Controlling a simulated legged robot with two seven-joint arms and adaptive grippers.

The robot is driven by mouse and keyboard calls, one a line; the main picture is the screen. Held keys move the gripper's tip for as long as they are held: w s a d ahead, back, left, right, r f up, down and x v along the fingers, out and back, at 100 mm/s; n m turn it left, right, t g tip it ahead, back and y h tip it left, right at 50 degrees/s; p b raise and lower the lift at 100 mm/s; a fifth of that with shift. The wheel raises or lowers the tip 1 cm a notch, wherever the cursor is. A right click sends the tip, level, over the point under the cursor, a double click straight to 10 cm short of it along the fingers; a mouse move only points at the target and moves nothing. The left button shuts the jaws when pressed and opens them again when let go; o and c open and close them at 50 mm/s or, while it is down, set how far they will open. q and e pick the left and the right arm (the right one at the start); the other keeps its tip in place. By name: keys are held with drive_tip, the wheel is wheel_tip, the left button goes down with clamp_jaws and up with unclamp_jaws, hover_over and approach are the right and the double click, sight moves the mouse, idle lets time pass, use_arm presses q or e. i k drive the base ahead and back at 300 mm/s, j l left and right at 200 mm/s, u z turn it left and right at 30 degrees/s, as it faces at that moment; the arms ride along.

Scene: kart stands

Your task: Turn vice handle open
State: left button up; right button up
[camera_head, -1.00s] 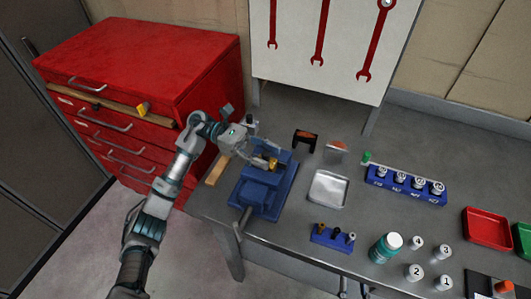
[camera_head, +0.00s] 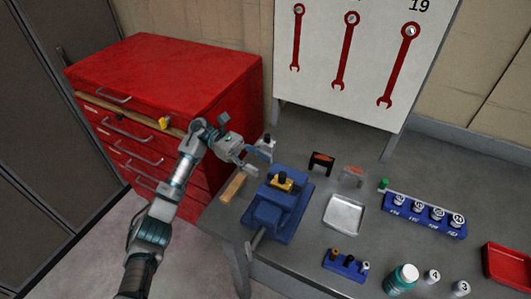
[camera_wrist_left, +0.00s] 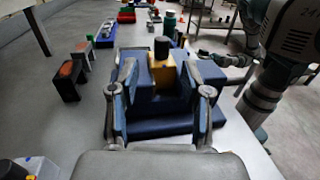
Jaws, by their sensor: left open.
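The blue vice (camera_head: 271,213) stands on the near left part of the grey bench, with a yellow brass-coloured piece with a dark top (camera_head: 283,182) at its jaws. A short grey rod, seemingly the vice handle (camera_head: 257,239), sticks out at its near side. My left gripper (camera_head: 258,162) is open and empty, behind and just left of the vice, with its fingers apart from the handle. In the left wrist view the vice (camera_wrist_left: 160,128) and the brass-coloured piece (camera_wrist_left: 162,70) show between and beyond the open fingers. A small dark arm end at the right there is too unclear to read.
A red drawer cabinet (camera_head: 165,75) stands left of the bench (camera_head: 300,265). A wooden strip (camera_head: 233,187) lies left of the vice. A metal tray (camera_head: 344,214), a blue tool holder (camera_head: 345,265) and a blue rack of numbered weights (camera_head: 424,214) lie to its right.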

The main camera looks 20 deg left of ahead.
sight(251, 247)
drive_tip(key=k, duration=1)
